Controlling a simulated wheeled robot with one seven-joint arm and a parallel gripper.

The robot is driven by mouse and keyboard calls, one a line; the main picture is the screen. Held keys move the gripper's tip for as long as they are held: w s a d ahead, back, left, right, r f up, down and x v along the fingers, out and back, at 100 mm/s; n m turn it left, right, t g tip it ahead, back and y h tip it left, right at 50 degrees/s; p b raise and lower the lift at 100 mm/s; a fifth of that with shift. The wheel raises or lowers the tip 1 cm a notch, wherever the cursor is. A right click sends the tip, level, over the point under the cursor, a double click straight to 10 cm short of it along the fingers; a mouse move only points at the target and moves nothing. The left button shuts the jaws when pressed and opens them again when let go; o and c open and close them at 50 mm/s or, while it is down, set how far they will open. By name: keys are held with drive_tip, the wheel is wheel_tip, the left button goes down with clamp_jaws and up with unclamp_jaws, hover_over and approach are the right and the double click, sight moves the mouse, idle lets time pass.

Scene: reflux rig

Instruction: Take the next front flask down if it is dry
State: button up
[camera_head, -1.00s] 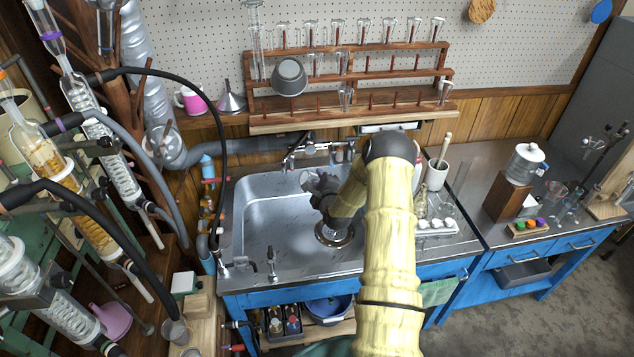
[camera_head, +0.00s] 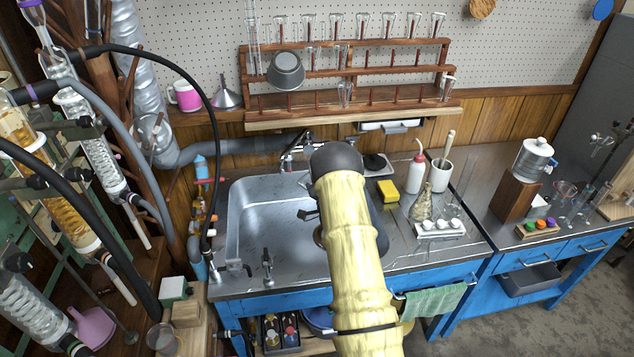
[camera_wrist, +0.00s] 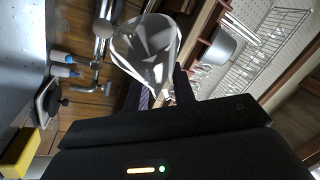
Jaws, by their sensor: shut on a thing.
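A wooden drying rack (camera_head: 345,119) hangs on the wall, with several clear glass flasks upside down on its pegs. My gripper (camera_wrist: 178,88) is shut on a clear glass vessel (camera_wrist: 146,50), whose wide end shows in the wrist view. I cannot tell whether the vessel is wet or dry. In the head view my arm hides most of the gripper and the vessel, low over the sink (camera_head: 262,215).
A faucet (camera_head: 300,145) stands at the back of the sink. A yellow sponge (camera_head: 388,190), wash bottle (camera_head: 416,172), small flask (camera_head: 422,205) and white cup (camera_head: 440,175) crowd the right counter. A grey pot (camera_head: 286,70) hangs at the rack. Glass columns and hoses fill the left.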

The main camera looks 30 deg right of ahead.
drive_tip(key=n+b, duration=0.1)
drive_tip(key=n+y+b, duration=0.1)
drive_tip(key=n, duration=0.1)
drive_tip(key=n+t+y+b, duration=0.1)
drive_tip(key=n+b, duration=0.1)
drive_tip(key=shift+a+f, duration=0.1)
drive_tip(key=shift+a, duration=0.15)
drive_tip(key=n+y+b, duration=0.1)
drive_tip(key=n, duration=0.1)
drive_tip(key=n+y+b, duration=0.1)
drive_tip(key=n+b, duration=0.1)
drive_tip(key=n+y+b, duration=0.1)
drive_tip(key=n+b, duration=0.1)
drive_tip(key=n, duration=0.1)
drive_tip(key=shift+s+a+t+y, duration=0.1)
drive_tip(key=shift+a+t+y, duration=0.2)
drive_tip(key=shift+a, duration=0.05)
drive_tip(key=shift+a+r+n+y+b, duration=0.1)
drive_tip(key=shift+r+n+y+b, duration=0.4)
drive_tip(key=shift+n, duration=0.4)
